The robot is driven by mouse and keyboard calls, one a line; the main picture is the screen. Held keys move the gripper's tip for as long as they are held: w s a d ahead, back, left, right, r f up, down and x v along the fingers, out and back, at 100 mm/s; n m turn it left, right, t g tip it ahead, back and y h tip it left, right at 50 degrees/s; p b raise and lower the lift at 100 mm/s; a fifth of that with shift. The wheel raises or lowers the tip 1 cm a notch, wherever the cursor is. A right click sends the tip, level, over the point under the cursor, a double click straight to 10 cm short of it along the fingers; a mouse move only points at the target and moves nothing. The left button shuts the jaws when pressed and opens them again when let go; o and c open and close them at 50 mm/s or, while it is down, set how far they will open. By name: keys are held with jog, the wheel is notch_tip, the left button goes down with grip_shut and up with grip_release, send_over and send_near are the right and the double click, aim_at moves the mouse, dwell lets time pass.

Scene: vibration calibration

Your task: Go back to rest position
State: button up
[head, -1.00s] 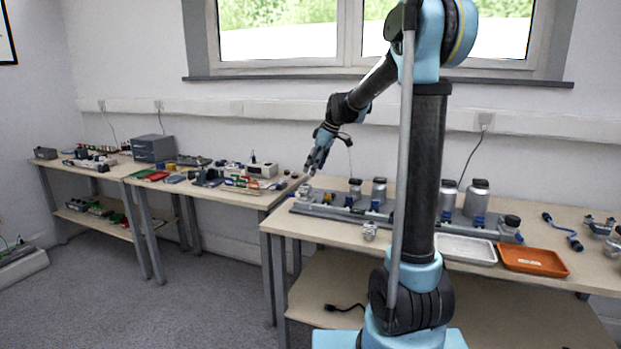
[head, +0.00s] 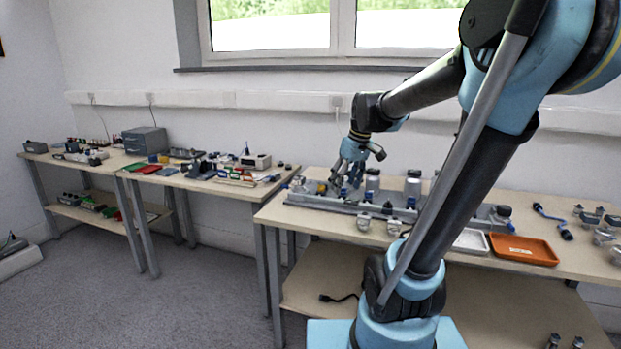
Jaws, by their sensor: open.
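My gripper (head: 346,182) is at the end of my blue and black arm, pointing down over the left part of the grey fixture plate (head: 325,204) on the right-hand workbench (head: 275,212). Its fingers are small in the head view, and nothing can be made out between them. Silver cylinders (head: 413,184) stand on the plate just right of the gripper. Two small metal parts (head: 364,222) sit on the bench in front of the plate. My arm hides part of the plate and the bench behind it.
An orange tray (head: 524,249) and a white tray (head: 470,241) lie right of my arm. Other benches with electronics and a grey box (head: 146,140) stand left. The floor (head: 215,290) at the left front is clear.

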jog(key=s+d+f+m+h, duration=0.1)
jog(key=s+d+f+m, duration=0.2)
jog(key=s+f, duration=0.4)
jog(key=s+d+f+m+h, duration=0.1)
jog(key=s+d+f+m, duration=0.3)
jog(key=s, duration=0.8)
notch_tip(320, 180, down, 3)
jog(key=shift+d+r, duration=0.15)
jog(key=shift+d, duration=0.35)
